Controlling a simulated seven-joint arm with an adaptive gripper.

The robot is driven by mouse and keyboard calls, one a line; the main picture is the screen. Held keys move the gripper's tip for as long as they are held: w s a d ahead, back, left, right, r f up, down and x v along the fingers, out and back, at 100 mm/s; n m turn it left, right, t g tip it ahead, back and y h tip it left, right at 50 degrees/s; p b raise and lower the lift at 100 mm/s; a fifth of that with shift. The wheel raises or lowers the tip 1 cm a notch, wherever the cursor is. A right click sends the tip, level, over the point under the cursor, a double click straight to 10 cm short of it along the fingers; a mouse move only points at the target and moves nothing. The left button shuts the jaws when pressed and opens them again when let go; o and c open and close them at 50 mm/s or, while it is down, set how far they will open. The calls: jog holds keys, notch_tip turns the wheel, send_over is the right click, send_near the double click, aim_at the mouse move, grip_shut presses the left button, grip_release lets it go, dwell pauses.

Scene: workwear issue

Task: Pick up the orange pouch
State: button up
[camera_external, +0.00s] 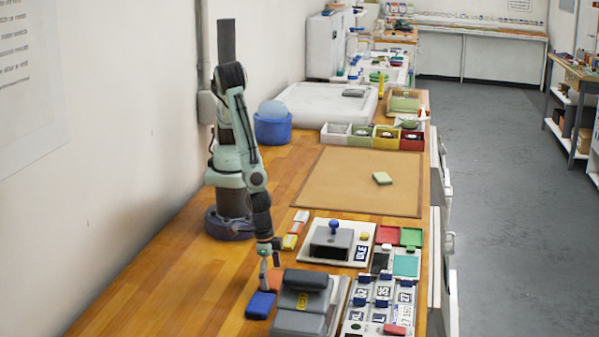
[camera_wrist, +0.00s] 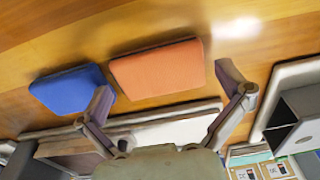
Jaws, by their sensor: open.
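The orange pouch (camera_wrist: 157,68) lies flat on the wooden table in the wrist view, beyond and between my fingertips. In the external view the orange pouch (camera_external: 275,283) is partly hidden by my gripper (camera_external: 269,271). My gripper (camera_wrist: 168,86) is open and empty, pointing down over the pouch's area. The left finger, in the wrist view, overlaps the right edge of the blue pouch (camera_wrist: 68,90); I cannot tell whether it touches. The right finger shows over bare wood to the right of the orange pouch.
The blue pouch (camera_external: 260,305) lies close beside the orange one. A grey device (camera_external: 301,304) stands just to the right, close to my gripper. A tray of labelled tags (camera_external: 378,310) and a stamp-like block (camera_external: 331,243) are further right. Bare wood lies to the left.

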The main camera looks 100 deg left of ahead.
jog(key=c, duration=0.9)
jog(key=shift+r, duration=0.1)
